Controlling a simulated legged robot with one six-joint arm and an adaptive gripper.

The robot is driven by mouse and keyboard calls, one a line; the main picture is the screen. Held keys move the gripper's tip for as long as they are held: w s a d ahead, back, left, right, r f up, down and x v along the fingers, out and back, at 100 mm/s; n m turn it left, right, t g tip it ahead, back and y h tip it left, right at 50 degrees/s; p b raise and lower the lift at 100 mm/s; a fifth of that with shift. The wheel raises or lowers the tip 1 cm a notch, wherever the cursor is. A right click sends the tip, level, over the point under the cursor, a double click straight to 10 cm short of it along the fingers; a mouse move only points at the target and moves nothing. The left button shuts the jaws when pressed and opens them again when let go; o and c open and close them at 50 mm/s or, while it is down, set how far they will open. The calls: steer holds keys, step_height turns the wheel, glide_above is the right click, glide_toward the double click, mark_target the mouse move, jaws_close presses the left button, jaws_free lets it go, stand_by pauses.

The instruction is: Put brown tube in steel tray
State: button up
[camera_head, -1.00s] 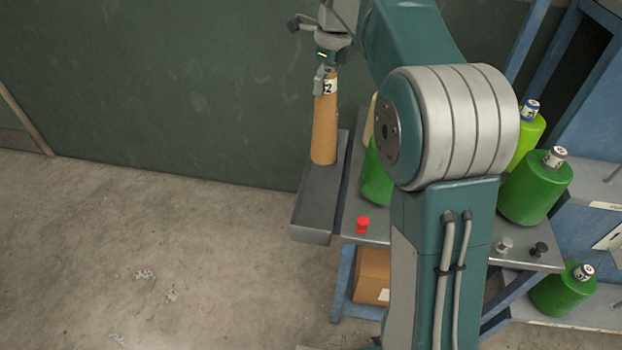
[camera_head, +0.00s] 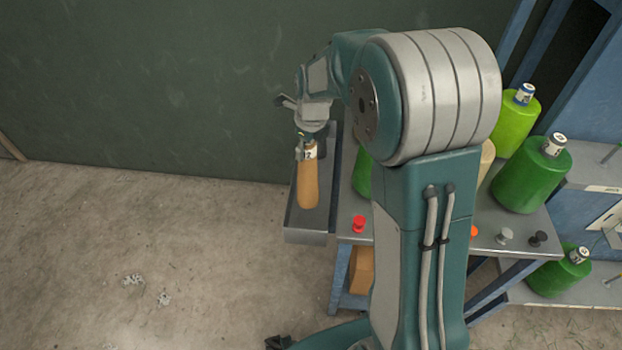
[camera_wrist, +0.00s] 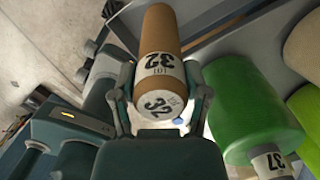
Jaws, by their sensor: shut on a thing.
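The brown tube (camera_head: 308,186) has a white label with the number 32 at its upper end. My gripper (camera_head: 306,148) is shut on that labelled end. In the head view the tube stands nearly upright over the steel tray (camera_head: 309,238), within the tray's outline; whether its lower end touches the tray floor I cannot tell. In the wrist view the tube (camera_wrist: 161,45) lies between the two fingers of my gripper (camera_wrist: 160,88), its label facing the camera. The steel tray is long and grey, at the left side of the bench.
Green bottles (camera_head: 530,172) stand right of my arm, one lime green (camera_head: 514,118). Red (camera_head: 358,224) and dark (camera_head: 538,239) knobs sit on the bench front. A cardboard box (camera_head: 361,270) is below. The floor at left is open.

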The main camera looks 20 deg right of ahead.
mark_target(308, 171)
step_height(308, 171, down, 9)
steer(key=shift+d+r, duration=0.1)
steer(key=shift+r, duration=0.1)
steer(key=shift+f, duration=0.1)
steer(key=o, duration=1.1)
